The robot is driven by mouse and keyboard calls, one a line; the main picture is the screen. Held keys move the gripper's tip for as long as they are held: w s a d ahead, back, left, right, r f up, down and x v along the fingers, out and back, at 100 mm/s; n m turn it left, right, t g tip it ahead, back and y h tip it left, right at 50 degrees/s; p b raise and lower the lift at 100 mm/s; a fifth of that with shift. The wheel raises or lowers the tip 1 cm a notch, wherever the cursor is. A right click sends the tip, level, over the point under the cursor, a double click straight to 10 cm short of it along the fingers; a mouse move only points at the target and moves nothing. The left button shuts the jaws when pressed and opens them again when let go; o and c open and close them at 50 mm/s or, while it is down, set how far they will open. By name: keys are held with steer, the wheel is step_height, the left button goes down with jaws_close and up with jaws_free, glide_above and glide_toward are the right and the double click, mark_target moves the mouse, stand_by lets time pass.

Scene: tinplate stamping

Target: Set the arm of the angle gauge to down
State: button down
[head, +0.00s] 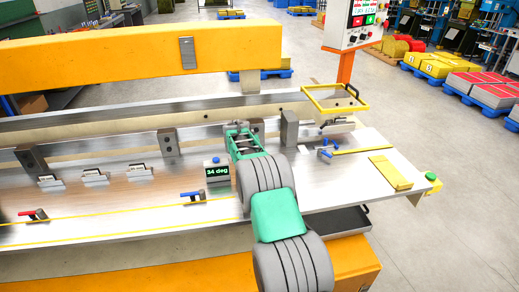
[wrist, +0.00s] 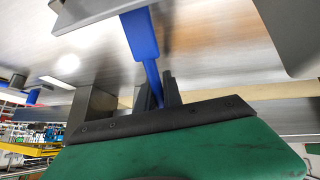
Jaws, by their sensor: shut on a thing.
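My gripper (head: 238,127) is at the back of the steel bed in the head view, with my arm reaching away over the bed. In the wrist view my gripper (wrist: 162,92) is shut with its dark fingers around the end of a blue arm (wrist: 146,48), which I take to be the arm of the angle gauge. The blue arm runs from a grey part at the top edge of the wrist view to the fingers. In the head view my own arm and gripper hide it. A small display box (head: 217,173) reads what looks like "54 deg".
A red-handled clamp (head: 33,215) and a blue-handled clamp (head: 193,197) stand on the bed (head: 110,215). Grey blocks (head: 168,142) line its back. A yellow frame (head: 337,112) and yellow strips (head: 390,172) are at the right.

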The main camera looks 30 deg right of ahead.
steer(key=shift+w+r, duration=0.15)
steer(key=shift+r, duration=0.05)
steer(key=c, duration=1.6)
jaws_free()
steer(key=shift+a, duration=0.15)
steer(key=shift+c, duration=0.2)
steer(key=shift+o, duration=0.7)
steer(key=shift+f, duration=0.15)
steer(key=b+v, duration=0.2)
steer(key=v, duration=0.6)
steer(key=shift+d, duration=0.25)
